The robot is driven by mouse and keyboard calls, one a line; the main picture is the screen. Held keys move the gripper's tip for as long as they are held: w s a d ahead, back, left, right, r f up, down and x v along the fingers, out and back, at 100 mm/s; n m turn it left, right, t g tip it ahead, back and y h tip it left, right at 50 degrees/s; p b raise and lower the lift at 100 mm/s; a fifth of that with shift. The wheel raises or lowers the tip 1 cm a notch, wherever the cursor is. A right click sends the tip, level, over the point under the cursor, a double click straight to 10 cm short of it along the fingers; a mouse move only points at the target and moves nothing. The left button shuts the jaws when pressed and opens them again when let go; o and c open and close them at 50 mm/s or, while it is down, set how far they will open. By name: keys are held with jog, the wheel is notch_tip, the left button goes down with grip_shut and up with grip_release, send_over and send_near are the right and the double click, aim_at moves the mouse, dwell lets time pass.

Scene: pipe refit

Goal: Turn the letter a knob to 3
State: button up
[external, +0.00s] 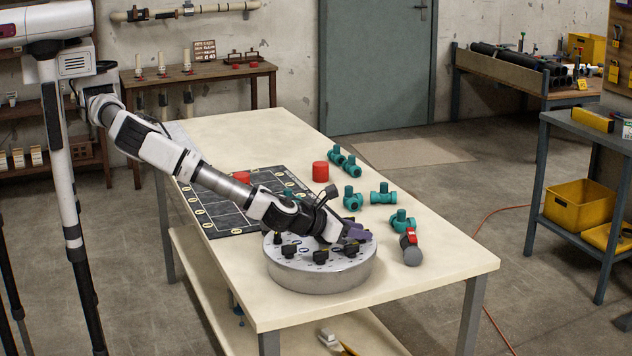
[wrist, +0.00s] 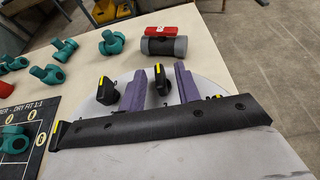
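A round grey metal dial plate (external: 322,276) stands on the table, with several black knobs (external: 320,255) on its top. My gripper (external: 358,233) is low over its right far side, its two purple fingers apart. In the wrist view, my gripper (wrist: 162,86) has a black knob with a yellow mark (wrist: 161,82) showing in the gap, with space on both sides. Another black knob (wrist: 108,91) is left of the left finger. Part of one more shows by the right finger. The letters and numbers are too small to read, so I cannot tell which knob is a.
A red-handled grey valve (external: 411,248) lies right of the plate. Several teal pipe fittings (external: 382,194) and a red cylinder (external: 320,172) stand behind it. A black marked mat (external: 215,218) lies to the left. The table's front right is clear.

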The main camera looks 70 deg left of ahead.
jog(key=shift+c, duration=0.4)
grip_shut()
jog(key=shift+m+h, duration=0.3)
jog(key=shift+h, duration=0.1)
jog(key=shift+a+r+m+h+p, duration=0.1)
jog(key=shift+a+m+h+p, duration=0.1)
jog(key=shift+m+h, duration=0.3)
jog(key=shift+a+m+h+p, duration=0.1)
jog(key=shift+m+h+p, duration=0.1)
jog(key=shift+m+h, duration=0.3)
jog(key=m+g+h, duration=0.1)
jog(key=h, duration=0.1)
jog(key=m+h, duration=0.2)
jog(key=shift+w+a+g, duration=0.2)
jog(key=shift+g, duration=0.2)
jog(key=m+g+h, duration=0.1)
jog(key=m, duration=0.1)
jog(key=m+g+h, duration=0.2)
jog(key=shift+w+a+h, duration=0.2)
jog(key=shift+h, duration=0.1)
jog(key=shift+m+g+h, duration=0.7)
jog(key=shift+m+g, duration=0.3)
jog(key=shift+m, duration=0.3)
